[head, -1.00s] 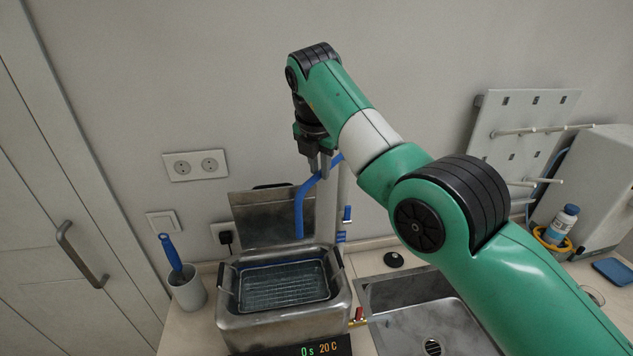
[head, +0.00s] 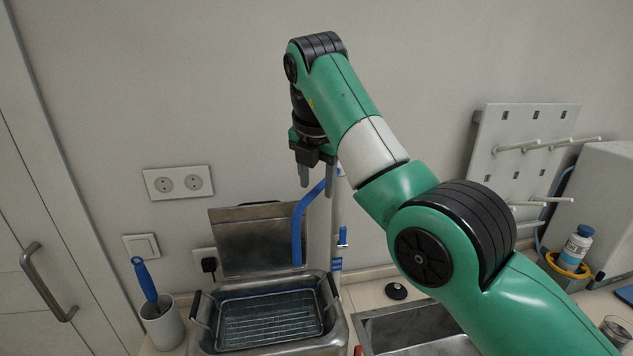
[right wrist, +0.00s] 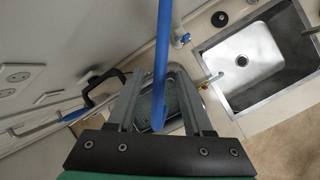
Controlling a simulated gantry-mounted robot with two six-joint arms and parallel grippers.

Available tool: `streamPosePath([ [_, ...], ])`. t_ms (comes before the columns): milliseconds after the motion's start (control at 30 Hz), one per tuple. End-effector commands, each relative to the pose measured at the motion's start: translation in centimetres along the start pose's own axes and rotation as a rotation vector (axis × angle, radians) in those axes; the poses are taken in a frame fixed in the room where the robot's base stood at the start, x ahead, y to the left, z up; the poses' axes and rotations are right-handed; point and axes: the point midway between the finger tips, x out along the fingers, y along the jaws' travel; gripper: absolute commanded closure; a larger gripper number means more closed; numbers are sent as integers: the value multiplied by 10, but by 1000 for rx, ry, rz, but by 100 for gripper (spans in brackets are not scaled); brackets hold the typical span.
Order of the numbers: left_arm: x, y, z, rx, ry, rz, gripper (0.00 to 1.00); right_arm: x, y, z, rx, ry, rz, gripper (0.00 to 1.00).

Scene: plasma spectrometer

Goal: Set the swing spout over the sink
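The blue swing spout (head: 298,230) bends down over the metal bath (head: 335,318), left of the sink (head: 405,326). Its upper end runs toward the upright pipe (head: 338,215) by the wall. My right gripper (head: 317,186) points down at the spout's upper part, its fingers apart on either side of it. In the right wrist view the spout (right wrist: 161,60) passes between the open fingers with a gap on both sides. The sink (right wrist: 245,62) is at upper right there. My left gripper is not in view.
The bath's lid (head: 262,240) stands open against the wall. A cup with a blue-handled brush (head: 146,280) is at left. A black plug (head: 396,291) lies behind the sink. A pegboard (head: 520,150) and a bottle (head: 577,246) are at right. My right arm spans above the sink.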

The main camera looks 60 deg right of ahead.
Motion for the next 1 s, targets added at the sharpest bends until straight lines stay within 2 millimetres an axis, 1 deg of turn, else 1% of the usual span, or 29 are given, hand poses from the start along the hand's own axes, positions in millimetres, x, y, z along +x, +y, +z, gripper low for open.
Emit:
streamPosePath([
  [167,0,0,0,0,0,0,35,0,0,0,-1,1,0,49],
  [267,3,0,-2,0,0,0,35,-7,1,0,-1,1,1,49],
  [367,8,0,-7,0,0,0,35,-24,2,1,-1,0,3,49],
  [600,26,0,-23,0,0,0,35,-84,2,2,-3,0,2,49],
  [700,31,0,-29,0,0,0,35,-102,1,2,-1,0,0,49],
  [833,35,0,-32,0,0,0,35,-114,0,0,-1,0,0,49],
  [1000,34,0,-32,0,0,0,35,-116,0,0,0,0,0,49],
])
